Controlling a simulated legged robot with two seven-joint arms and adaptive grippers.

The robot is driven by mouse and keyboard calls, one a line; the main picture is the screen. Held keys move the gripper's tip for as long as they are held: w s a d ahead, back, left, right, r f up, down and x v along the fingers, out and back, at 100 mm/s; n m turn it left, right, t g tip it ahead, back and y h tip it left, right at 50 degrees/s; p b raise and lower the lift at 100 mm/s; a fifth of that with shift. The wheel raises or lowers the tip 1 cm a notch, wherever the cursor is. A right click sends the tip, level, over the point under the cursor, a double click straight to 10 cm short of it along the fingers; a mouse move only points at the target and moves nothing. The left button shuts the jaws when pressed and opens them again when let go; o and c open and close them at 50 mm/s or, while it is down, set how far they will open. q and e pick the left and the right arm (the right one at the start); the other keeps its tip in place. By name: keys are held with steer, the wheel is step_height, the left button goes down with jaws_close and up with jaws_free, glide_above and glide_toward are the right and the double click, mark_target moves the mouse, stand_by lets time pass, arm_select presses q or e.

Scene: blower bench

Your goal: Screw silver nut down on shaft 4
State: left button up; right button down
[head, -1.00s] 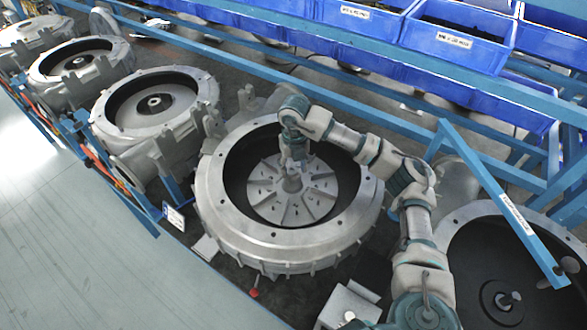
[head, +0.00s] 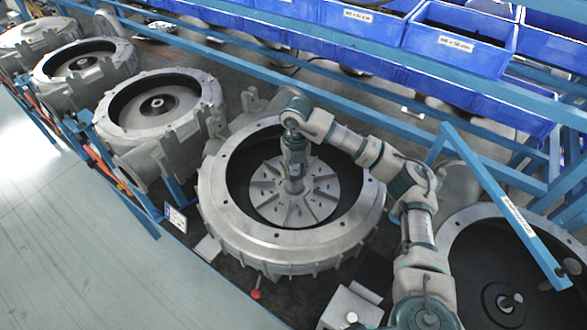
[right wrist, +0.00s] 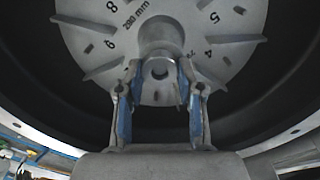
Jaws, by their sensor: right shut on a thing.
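My right gripper (head: 295,176) reaches straight down into the open grey housing, over the hub of the finned silver wheel (head: 268,190). In the right wrist view the gripper (right wrist: 160,88) has its two blue-padded fingers on either side of a small round silver part, the silver nut (right wrist: 160,69), at the wheel's centre. The fingers are shut on it. The wheel's hub (right wrist: 158,32) shows just beyond, with printed numbers around it on the wheel face (right wrist: 200,22). The shaft inside the nut is mostly hidden. My left gripper is not in view.
The housing's bolted rim (head: 222,215) surrounds the gripper. Similar housings stand left (head: 120,108) and right (head: 455,240). A blue slanted bar (head: 505,205) stands right of my arm. Blue bins (head: 460,42) line the back.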

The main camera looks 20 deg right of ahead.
steer(key=m, duration=0.5)
steer(key=shift+w+d+r+m+p, duration=0.1)
steer(key=shift+d+m+p, duration=0.1)
steer(key=shift+m+p, duration=0.2)
steer(key=m+p, duration=0.1)
steer(key=m, duration=0.4)
steer(key=shift+m, duration=0.3)
steer(key=m+p, duration=0.1)
steer(key=m, duration=0.4)
steer(key=shift+d, duration=0.1)
steer(key=m+p, duration=0.1)
steer(key=m, duration=0.2)
steer(key=shift+d, duration=0.1)
steer(key=shift+m+p, duration=0.3)
steer(key=shift+m, duration=0.9)
